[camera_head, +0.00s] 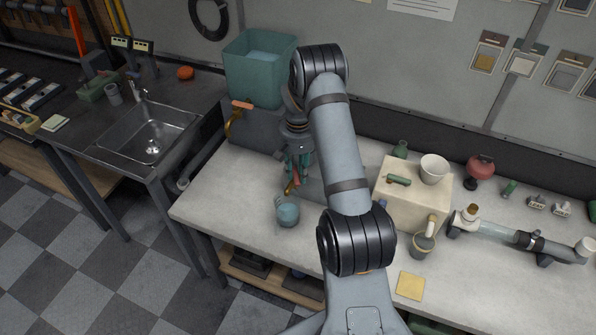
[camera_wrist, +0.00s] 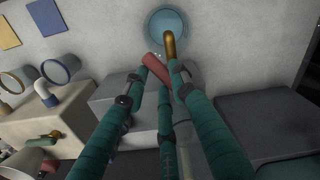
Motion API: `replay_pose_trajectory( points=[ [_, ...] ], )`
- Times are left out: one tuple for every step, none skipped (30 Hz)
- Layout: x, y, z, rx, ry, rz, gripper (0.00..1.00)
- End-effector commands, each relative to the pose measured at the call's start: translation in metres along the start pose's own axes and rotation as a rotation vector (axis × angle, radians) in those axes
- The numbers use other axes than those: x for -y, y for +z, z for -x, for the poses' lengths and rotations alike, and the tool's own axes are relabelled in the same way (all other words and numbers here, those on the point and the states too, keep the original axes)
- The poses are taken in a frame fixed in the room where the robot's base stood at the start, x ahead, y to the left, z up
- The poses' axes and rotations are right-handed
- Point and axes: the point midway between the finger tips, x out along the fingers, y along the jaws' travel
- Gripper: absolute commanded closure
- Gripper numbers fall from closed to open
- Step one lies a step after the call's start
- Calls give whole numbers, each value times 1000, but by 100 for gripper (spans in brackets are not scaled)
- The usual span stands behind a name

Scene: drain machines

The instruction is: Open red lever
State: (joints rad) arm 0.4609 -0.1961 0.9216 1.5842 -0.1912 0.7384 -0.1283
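The red lever (camera_wrist: 155,68) sits beside a curved brass spout (camera_wrist: 170,45) in the wrist view. In the head view, the red lever (camera_head: 296,179) is small and partly hidden by my fingers. My gripper (camera_wrist: 160,80) has teal fingers spread around the lever, with a gap between the tips; contact is unclear. In the head view, my gripper (camera_head: 298,165) points down in front of the grey machine. The brass spout (camera_head: 289,187) hangs above a blue cup (camera_head: 288,213) on the bench. The cup also shows in the wrist view (camera_wrist: 166,24).
A teal tank (camera_head: 259,75) stands on the grey machine. An orange-red handle (camera_head: 242,104) with another brass spout is on its left side. A cream block (camera_head: 415,190) with a white bowl (camera_head: 434,168) stands right. Bare bench lies left of the cup.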

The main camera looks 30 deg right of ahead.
Motion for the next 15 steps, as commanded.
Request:
replay_pose_trajectory(
  points=[
    [0, 0, 0, 0, 0, 0, 78],
    [0, 0, 0, 0, 0, 0, 80],
    [0, 0, 0, 0, 0, 0, 82],
    [0, 0, 0, 0, 0, 0, 84],
    [0, 0, 0, 0, 0, 0, 86],
    [0, 0, 0, 0, 0, 0, 88],
    [0, 0, 0, 0, 0, 0, 90],
    [0, 0, 0, 0, 0, 0, 92],
    [0, 0, 0, 0, 0, 0, 94],
    [0, 0, 0, 0, 0, 0, 96],
    [0, 0, 0, 0, 0, 0, 98],
    [0, 0, 0, 0, 0, 0, 100],
    [0, 0, 0, 0, 0, 0, 100],
    [0, 0, 0, 0, 0, 0, 100],
    [0, 0, 0, 0, 0, 0, 100]
  ],
)
